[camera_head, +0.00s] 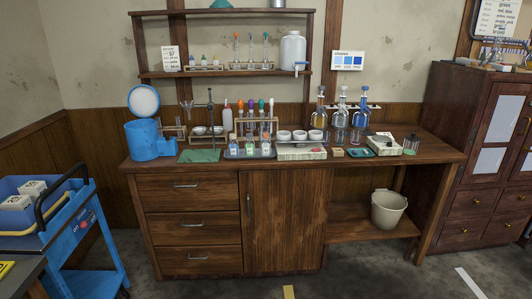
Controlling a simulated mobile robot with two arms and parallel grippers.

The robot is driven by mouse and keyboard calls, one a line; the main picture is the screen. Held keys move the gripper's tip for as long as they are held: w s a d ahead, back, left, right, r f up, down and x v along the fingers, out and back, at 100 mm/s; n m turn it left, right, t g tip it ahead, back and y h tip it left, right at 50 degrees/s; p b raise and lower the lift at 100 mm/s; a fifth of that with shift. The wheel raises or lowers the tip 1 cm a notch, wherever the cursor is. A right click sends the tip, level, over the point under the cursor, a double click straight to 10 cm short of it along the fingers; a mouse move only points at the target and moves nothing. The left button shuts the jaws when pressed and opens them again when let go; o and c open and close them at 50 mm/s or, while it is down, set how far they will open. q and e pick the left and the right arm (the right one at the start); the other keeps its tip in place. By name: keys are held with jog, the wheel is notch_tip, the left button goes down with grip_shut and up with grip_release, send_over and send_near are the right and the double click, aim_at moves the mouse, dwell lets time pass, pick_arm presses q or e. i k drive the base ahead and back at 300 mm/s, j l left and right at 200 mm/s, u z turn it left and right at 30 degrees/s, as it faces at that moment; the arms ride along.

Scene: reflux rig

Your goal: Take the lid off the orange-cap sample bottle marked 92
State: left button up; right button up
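I cannot make out a bottle marked 92; any markings are too small to read. A rack (254,137) on the wooden bench holds several tubes or droppers with coloured tops, one of them orange (250,103). Small bottles (266,147) stand on a tray (250,155) in front of it; their caps are too small to tell. More small bottles (203,60) stand on the wall shelf, beside upright tubes with coloured tops (250,47). Neither of my grippers is in view.
The wooden bench (440,155) also carries a blue vessel with its round lid raised (150,140), clear flasks (341,118) and white bowls (300,135). A blue cart (85,225) stands at left, a dark cabinet (470,140) at right. A bucket (388,208) sits on the low shelf. Floor in front is mostly clear.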

aim_at(265, 144)
jog(key=u, duration=0.4)
jog(key=i+l+u, duration=0.35)
jog(key=l, duration=0.25)
jog(key=i+l+u, duration=0.35)
jog(key=l, duration=0.35)
